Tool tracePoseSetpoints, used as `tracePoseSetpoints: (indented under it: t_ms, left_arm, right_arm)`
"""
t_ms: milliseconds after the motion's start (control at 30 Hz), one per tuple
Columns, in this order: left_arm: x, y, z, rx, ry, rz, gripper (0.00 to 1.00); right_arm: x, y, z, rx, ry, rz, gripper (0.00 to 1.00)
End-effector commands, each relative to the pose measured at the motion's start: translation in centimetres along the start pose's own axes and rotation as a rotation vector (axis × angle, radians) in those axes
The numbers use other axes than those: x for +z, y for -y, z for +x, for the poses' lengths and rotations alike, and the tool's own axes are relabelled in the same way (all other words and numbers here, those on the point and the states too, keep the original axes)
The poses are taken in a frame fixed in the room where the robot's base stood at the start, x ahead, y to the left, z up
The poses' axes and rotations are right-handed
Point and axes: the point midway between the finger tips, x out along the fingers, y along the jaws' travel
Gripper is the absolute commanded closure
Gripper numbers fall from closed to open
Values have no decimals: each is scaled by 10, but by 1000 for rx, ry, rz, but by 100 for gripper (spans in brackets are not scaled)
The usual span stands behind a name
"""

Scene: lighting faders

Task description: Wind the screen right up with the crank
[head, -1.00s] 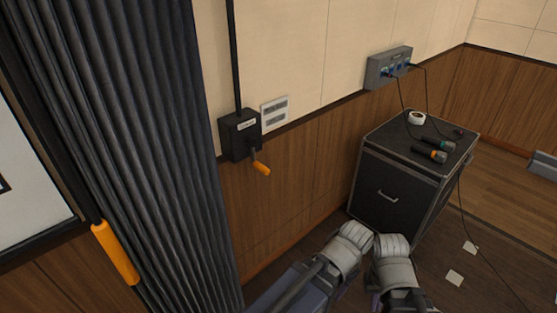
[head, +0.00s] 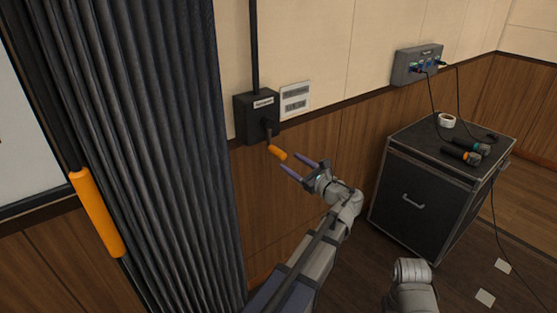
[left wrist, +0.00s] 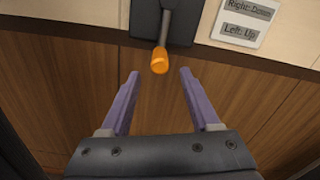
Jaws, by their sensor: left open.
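The crank is a dark arm with an orange handle (head: 277,153) hanging from a black wall box (head: 257,118). In the left wrist view the orange handle (left wrist: 160,61) shows end-on, just beyond and between the fingertips. My left gripper (head: 302,166) is open and empty, its two purple fingers pointing at the handle from the right, apart from it. It also shows in the left wrist view (left wrist: 158,75). My right arm shows at the bottom of the head view, but its gripper is out of view.
A sign (head: 295,100) beside the box reads "Right: Down, Left: Up" in the left wrist view. A grey curtain (head: 135,150) and a pole with an orange grip (head: 97,213) are at left. A black case (head: 412,200) with microphones stands at right.

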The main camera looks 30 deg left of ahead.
Motion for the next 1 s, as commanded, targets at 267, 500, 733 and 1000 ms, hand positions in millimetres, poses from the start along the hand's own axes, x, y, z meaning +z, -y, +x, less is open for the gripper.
tracePoseSetpoints:
  t_ms: [267,500,733,1000]
  left_arm:
    - [1,1,19,1,2,2,38]
    - [0,1,56,2,1,1,38]
    - [0,0,75,1,0,0,38]
    - [0,0,78,0,0,0,38]
  right_arm:
    - [0,0,0,0,0,0,100]
    - [0,0,0,0,0,0,100]
    - [0,0,0,0,0,0,100]
    - [0,0,0,0,0,0,100]
